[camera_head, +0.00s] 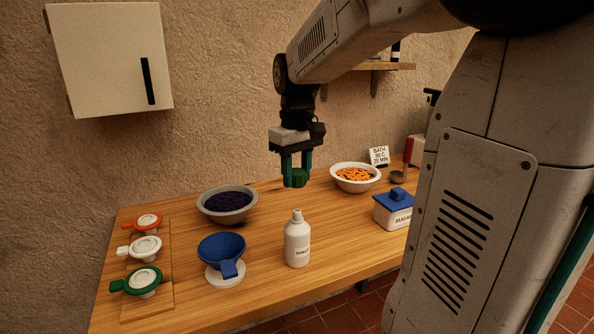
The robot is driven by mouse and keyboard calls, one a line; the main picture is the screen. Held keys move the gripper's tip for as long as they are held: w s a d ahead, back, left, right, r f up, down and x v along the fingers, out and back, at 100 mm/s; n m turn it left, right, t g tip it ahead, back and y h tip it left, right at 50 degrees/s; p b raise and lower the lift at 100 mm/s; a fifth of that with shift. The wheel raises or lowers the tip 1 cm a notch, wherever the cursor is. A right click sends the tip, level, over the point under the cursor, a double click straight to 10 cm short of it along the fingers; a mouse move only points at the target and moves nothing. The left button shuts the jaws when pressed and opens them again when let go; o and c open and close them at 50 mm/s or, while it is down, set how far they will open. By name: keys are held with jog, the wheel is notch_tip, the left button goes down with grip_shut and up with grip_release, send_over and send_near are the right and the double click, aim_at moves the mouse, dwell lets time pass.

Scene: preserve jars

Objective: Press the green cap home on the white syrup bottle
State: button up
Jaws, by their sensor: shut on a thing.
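The white syrup bottle (297,243) stands upright on the wooden table with its narrow neck bare. My gripper (295,170) points down with its green fingers shut on the green cap (295,179). The cap is held in the air above the bottle in the picture, apart from the bottle's neck. The gap in depth between cap and bottle is hard to judge from this one view. The fingers cover part of the cap's sides.
A blue funnel (221,252) stands left of the bottle, near a grey bowl of dark fruit (227,204). A white bowl of orange pieces (355,178) and a blue-lidded sugar box (393,209) are to the right. Clamp lids (142,280) lie on a board at left.

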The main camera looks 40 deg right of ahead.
aim_at(297, 211)
jog(key=shift+f, duration=2.85)
jog(key=shift+f, duration=1.75)
jog(key=o, duration=0.9)
jog(key=shift+r, duration=0.15)
notch_tip(297, 211, up, 8)
jog(key=shift+f, duration=0.2)
